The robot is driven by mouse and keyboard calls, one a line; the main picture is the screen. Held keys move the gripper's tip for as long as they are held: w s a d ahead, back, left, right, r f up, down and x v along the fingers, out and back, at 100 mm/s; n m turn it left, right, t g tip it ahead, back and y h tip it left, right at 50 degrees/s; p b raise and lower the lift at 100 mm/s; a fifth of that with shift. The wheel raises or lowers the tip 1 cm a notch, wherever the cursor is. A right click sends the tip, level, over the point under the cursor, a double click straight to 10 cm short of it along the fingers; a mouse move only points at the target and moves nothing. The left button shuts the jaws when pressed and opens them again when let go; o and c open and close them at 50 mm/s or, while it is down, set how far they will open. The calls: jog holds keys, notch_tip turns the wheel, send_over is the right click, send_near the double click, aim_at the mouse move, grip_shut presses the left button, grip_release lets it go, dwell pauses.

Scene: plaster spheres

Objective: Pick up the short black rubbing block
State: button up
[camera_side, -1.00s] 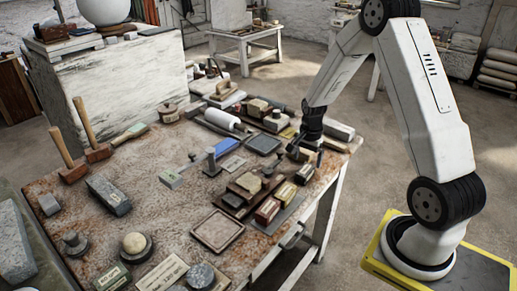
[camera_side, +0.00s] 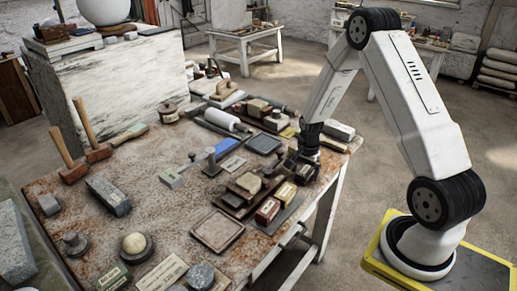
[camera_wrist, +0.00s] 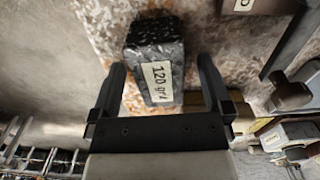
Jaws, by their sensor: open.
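A short black block (camera_wrist: 158,50) with speckled faces and a pale label reading roughly "120 grit" lies on the worn bench top in the wrist view. My gripper (camera_wrist: 160,66) is open, with one dark finger on each side of the block. A gap shows on the right side; the left finger is close to the block, and I cannot tell if it touches. In the side view my gripper (camera_side: 301,168) is low at the bench's right edge, among small blocks. It hides much of the black block there.
Labelled boxes (camera_side: 268,210) and a brown board with blocks stand close by. A dark-rimmed square tray (camera_side: 217,231) lies nearer the camera. Mallets (camera_side: 72,170) and a grey stone (camera_side: 108,195) are at the left. In the wrist view, metal-like pieces (camera_wrist: 290,92) crowd the right.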

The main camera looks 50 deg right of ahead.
dwell(0.4)
grip_shut()
jog(key=shift+r, duration=0.1)
jog(key=shift+r, duration=0.65)
jog(key=s+a+r, duration=0.6)
jog(key=s+r, duration=0.5)
jog(key=s, duration=0.1)
jog(key=shift+s+r, duration=0.25)
jog(key=shift+s, duration=0.1)
dwell(0.4)
